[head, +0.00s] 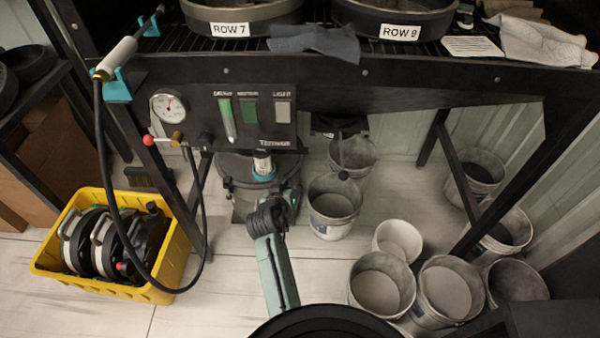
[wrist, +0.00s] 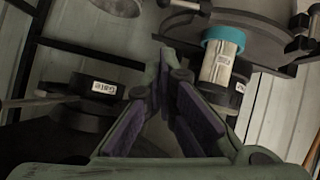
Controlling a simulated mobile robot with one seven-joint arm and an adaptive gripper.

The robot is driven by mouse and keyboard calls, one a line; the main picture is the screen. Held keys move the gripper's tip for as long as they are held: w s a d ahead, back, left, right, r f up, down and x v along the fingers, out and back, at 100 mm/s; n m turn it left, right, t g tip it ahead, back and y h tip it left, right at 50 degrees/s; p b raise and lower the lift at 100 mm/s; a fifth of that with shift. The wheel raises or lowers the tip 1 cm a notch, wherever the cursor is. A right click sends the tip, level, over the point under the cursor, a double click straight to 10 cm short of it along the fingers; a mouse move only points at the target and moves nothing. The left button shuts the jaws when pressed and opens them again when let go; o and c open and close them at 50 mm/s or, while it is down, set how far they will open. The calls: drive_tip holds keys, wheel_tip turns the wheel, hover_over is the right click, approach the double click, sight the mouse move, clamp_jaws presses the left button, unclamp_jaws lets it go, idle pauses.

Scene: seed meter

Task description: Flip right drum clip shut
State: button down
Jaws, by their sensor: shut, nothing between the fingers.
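A dark round drum housing (head: 236,165) sits under the bench front in the head view. It also shows at the upper right of the wrist view (wrist: 262,32), with a labelled tube with a teal collar (wrist: 222,60) in front of it. Metal levers that look like clips stand at its edge, one at the top (wrist: 186,5) and one at the right (wrist: 300,43). I cannot tell which is the right clip, or whether either is closed. My gripper (wrist: 168,72) is shut and empty. Its purple-padded fingers meet left of the tube, apart from both levers.
A black fitting with a white label (wrist: 98,88) stands left of my gripper. A yellow crate (head: 110,287) with several black drums is on the floor at left, with a black hose (head: 108,190) beside it. Several buckets (head: 380,285) crowd the floor at right. The bench (head: 420,85) overhangs.

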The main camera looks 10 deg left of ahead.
idle(0.4)
drive_tip(key=s+f+p+x, duration=0.1)
drive_tip(key=f+x, duration=0.1)
drive_tip(key=x, duration=1.1)
drive_tip(key=shift+s+d, duration=0.2)
drive_tip(key=shift+d, duration=0.2)
drive_tip(key=shift+f, duration=0.15)
drive_tip(key=shift+d+y, duration=0.15)
drive_tip(key=shift+y, duration=0.15)
